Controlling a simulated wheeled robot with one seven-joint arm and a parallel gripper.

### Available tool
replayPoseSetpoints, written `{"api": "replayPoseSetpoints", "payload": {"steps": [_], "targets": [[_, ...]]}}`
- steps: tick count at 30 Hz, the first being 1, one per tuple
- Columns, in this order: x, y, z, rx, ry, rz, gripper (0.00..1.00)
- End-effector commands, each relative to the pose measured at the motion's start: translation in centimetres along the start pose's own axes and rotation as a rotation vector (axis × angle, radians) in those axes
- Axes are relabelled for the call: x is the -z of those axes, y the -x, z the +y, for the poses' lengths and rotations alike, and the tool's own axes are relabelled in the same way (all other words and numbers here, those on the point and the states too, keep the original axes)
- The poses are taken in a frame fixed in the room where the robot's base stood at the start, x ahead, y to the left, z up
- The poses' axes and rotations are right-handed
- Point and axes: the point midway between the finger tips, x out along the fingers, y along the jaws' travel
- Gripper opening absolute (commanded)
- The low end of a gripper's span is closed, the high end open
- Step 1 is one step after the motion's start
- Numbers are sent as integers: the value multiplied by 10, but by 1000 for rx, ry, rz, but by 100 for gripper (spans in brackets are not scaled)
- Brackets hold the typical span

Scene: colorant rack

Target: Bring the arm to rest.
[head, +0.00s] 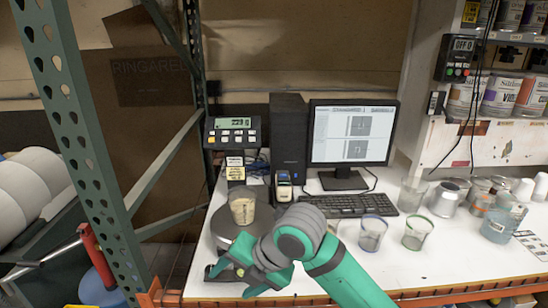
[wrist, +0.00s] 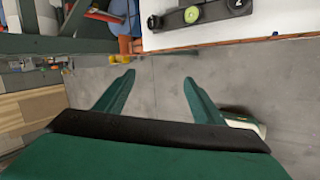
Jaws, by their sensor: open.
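My gripper (head: 243,277) is teal and grey and reaches in from the bottom right in the head view, over the front left edge of the white table. In the wrist view my gripper (wrist: 160,82) shows two green fingers spread wide apart, with nothing between them but the grey floor below. A clear cup with pale contents (head: 242,208) stands upright on a round dark scale (head: 222,232), just behind my gripper. The front of the scale is partly hidden by my gripper.
A monitor (head: 352,138), a keyboard (head: 350,205) and a scale display (head: 232,131) stand at the back. Several cups and cans are to the right, including a blue-rimmed cup (head: 372,234) and a green-rimmed cup (head: 416,233) near my arm. A green rack post (head: 85,150) rises at left.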

Motion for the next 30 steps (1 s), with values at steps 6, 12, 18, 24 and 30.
{"api": "replayPoseSetpoints", "payload": {"steps": [6,12,18,24,30], "targets": [[2,-27,54,-294,-206,-12,62],[-2,-38,89,-538,-426,-6,62],[-7,-46,106,-755,-666,17,62],[-12,-54,104,-943,-916,41,62],[-13,-67,84,-1101,-1169,57,62]]}}
